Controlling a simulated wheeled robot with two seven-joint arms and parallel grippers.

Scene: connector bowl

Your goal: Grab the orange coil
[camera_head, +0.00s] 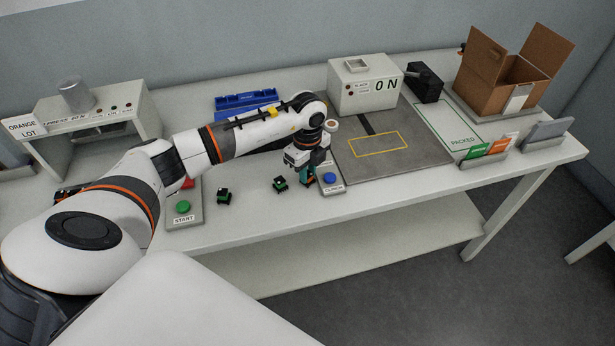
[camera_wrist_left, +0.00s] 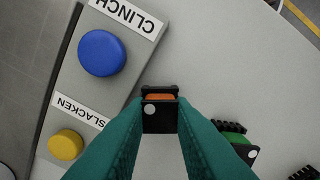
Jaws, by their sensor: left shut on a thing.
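The orange coil (camera_wrist_left: 159,112) is a small black block with an orange band, between the teal fingertips of my left gripper (camera_wrist_left: 158,125) in the left wrist view. The gripper is shut on it. In the head view my left gripper (camera_head: 305,178) points down at the table's front part, beside the panel with the blue button, and the coil cannot be made out there. My right gripper is not in view.
Green coils lie close by: one (camera_head: 280,184) left of the gripper, another (camera_head: 223,195) further left. The CLINCH panel's blue button (camera_head: 330,179) and yellow SLACKEN button (camera_wrist_left: 66,145) are close to the gripper. A grey mat (camera_head: 415,150) and cardboard box (camera_head: 490,85) stand right.

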